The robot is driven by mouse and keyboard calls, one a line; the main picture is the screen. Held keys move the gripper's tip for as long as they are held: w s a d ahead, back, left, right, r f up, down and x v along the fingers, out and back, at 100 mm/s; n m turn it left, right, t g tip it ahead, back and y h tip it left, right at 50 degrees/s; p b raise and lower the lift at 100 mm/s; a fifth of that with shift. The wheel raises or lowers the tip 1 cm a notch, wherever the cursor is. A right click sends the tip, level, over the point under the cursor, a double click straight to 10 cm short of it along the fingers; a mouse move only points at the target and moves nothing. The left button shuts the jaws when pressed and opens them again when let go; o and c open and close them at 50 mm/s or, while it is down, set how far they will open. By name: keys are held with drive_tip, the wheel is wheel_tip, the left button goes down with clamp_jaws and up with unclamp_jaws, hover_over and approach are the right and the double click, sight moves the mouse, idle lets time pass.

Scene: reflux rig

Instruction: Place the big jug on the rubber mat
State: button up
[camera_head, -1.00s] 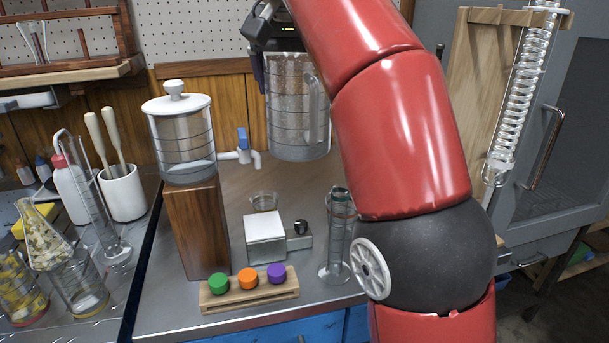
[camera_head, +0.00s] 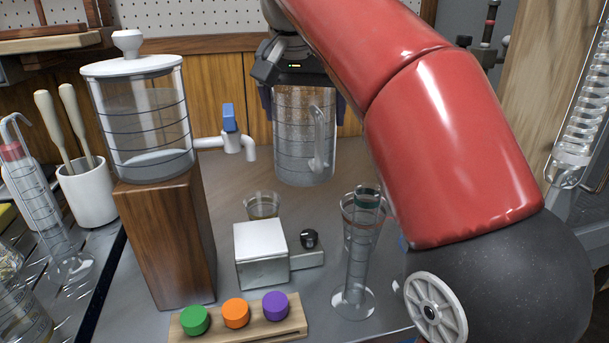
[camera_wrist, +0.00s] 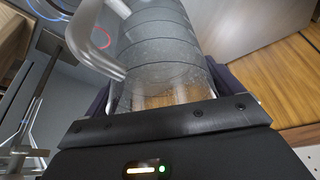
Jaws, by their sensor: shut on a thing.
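The big jug (camera_head: 300,145) is a clear, ringed vessel with a side handle. It is upright at the back of the grey counter, in front of the wood-panelled wall. My gripper (camera_head: 297,98) is shut on its upper part from behind. I cannot tell whether the jug's base touches the counter. In the wrist view the jug (camera_wrist: 165,55) fills the middle between the dark fingers of my gripper (camera_wrist: 165,92), with its handle at the upper left. I cannot make out the rubber mat; my arm hides part of the counter.
A lidded tank (camera_head: 145,125) with a blue-handled tap (camera_head: 229,118) stands on a wooden block (camera_head: 165,245) left of the jug. In front are a small beaker (camera_head: 263,205), a white-topped device (camera_head: 262,250), a tall cylinder (camera_head: 358,265) and a rack (camera_head: 240,320) with coloured caps.

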sight(304, 155)
wheel_tip(304, 155, down, 8)
drive_tip(key=b, duration=0.2)
drive_tip(key=shift+b, duration=0.35)
drive_tip(key=shift+f, duration=0.1)
drive_tip(key=o, duration=1.7)
drive_tip(key=shift+f, duration=0.1)
drive_tip(key=shift+o, duration=0.2)
